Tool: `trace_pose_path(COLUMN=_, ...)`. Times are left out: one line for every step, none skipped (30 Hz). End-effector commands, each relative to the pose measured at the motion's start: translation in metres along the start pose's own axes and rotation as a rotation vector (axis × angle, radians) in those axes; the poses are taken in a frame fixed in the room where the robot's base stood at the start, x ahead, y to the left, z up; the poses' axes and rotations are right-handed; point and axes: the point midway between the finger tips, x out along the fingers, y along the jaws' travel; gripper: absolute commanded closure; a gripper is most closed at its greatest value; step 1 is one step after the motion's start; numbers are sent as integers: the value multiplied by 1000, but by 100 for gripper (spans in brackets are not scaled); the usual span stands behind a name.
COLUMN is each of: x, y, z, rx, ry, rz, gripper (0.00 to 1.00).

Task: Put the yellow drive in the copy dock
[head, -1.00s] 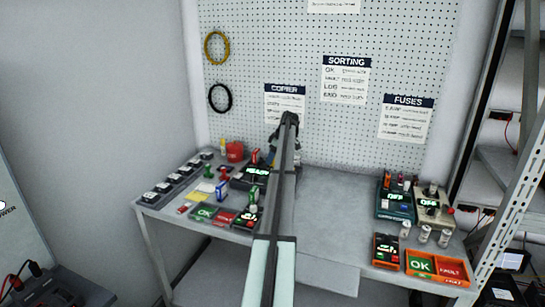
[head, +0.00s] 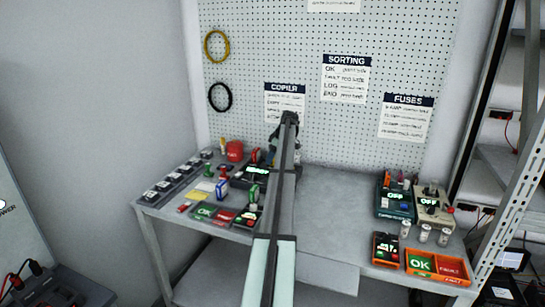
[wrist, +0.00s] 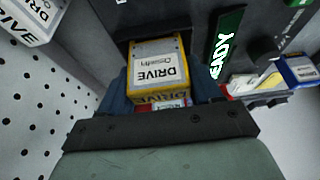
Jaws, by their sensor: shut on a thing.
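The yellow drive (wrist: 158,62), with a pale "DRIVE" label, is between the blue fingers of my gripper (wrist: 160,88) in the wrist view. My gripper is shut on it. Just beyond the drive is a dark recess in the dark copy dock (wrist: 208,18), beside a lit green display. I cannot tell whether the drive's far end is inside the recess. In the head view the dock's lit display (head: 256,170) shows just left of my arm, which hides the held drive and most of my gripper.
Stamps, a red container (head: 235,150) and a row of dark units (head: 172,178) crowd the table's left side. Fuse testers (head: 395,198) and an orange tray (head: 437,267) stand right. The middle is clear.

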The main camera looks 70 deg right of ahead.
Motion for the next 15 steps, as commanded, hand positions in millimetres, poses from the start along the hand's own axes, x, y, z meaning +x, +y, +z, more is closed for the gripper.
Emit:
trace_pose_path(x=0, y=0, z=0, rx=0, ry=0, rz=0, gripper=69)
trace_pose_path(x=0, y=0, z=0, rx=0, ry=0, rz=0, gripper=69)
trace_pose_path(x=1, y=0, z=0, rx=0, ry=0, rz=0, gripper=69)
trace_pose_path(x=1, y=0, z=0, rx=0, ry=0, rz=0, gripper=69)
trace_pose_path(x=1, y=0, z=0, rx=0, ry=0, rz=0, gripper=69)
trace_pose_path(x=1, y=0, z=0, rx=0, ry=0, rz=0, gripper=69)
trace_pose_path(x=1, y=0, z=0, rx=0, ry=0, rz=0, gripper=69)
trace_pose_path(x=1, y=0, z=0, rx=0, ry=0, rz=0, gripper=34)
trace_pose_path(x=1, y=0, z=0, rx=0, ry=0, rz=0, gripper=31)
trace_pose_path(x=1, y=0, z=0, rx=0, ry=0, rz=0, gripper=28)
trace_pose_path(x=1, y=0, z=0, rx=0, ry=0, rz=0, gripper=25)
trace_pose_path(x=1, y=0, z=0, rx=0, ry=0, rz=0, gripper=21)
trace_pose_path(x=1, y=0, z=0, rx=0, ry=0, rz=0, gripper=18)
trace_pose_path(x=1, y=0, z=0, rx=0, ry=0, rz=0, gripper=15)
trace_pose_path(x=1, y=0, z=0, rx=0, ry=0, rz=0, gripper=11)
